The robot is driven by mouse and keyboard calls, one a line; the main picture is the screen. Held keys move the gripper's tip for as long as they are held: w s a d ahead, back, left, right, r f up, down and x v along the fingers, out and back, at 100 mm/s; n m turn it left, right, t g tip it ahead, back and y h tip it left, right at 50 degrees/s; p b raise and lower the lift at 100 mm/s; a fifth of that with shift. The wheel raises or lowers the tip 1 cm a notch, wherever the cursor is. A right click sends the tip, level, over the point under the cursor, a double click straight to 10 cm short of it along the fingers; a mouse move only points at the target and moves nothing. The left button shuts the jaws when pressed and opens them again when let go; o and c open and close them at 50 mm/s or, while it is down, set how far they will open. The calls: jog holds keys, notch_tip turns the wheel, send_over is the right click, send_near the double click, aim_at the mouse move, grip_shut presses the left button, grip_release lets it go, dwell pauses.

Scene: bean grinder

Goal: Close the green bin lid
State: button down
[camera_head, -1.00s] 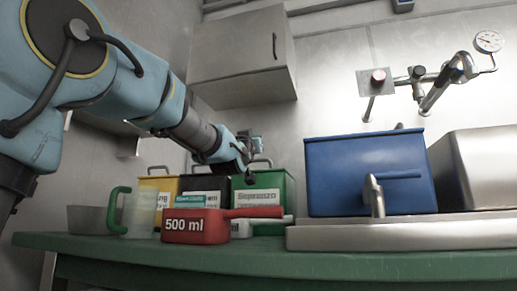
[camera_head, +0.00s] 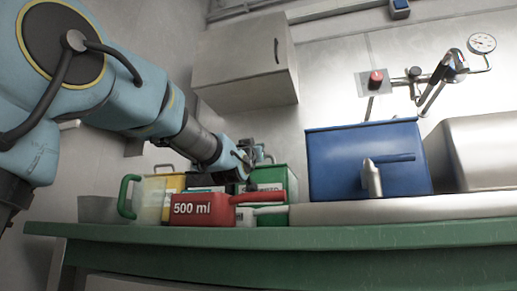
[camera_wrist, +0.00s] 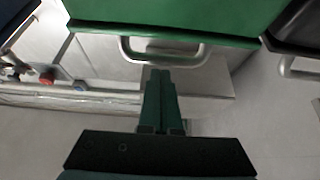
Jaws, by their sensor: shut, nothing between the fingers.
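The green bin (camera_head: 276,180) stands on the counter at the right end of a row of bins, partly hidden by my arm and the red scoop. In the wrist view a green panel of it (camera_wrist: 170,12) fills the top, with a metal loop handle (camera_wrist: 188,60) on its edge. My gripper (camera_wrist: 160,72) is shut and empty, its fingertips by the handle's crossbar; contact cannot be told. In the head view my gripper (camera_head: 248,155) is above the bin's left top edge. How far the lid is open cannot be told.
A yellow bin (camera_head: 172,183) stands to the left. In front are a red 500 ml scoop (camera_head: 200,210) and a clear jug with a green handle (camera_head: 150,200). A blue box (camera_head: 345,150) stands to the right. A wall cabinet (camera_head: 245,65) hangs above.

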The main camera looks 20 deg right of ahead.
jog(key=s+a+p, duration=0.7)
jog(key=s+a, duration=0.2)
jog(key=shift+s+f, duration=0.25)
dwell(0.4)
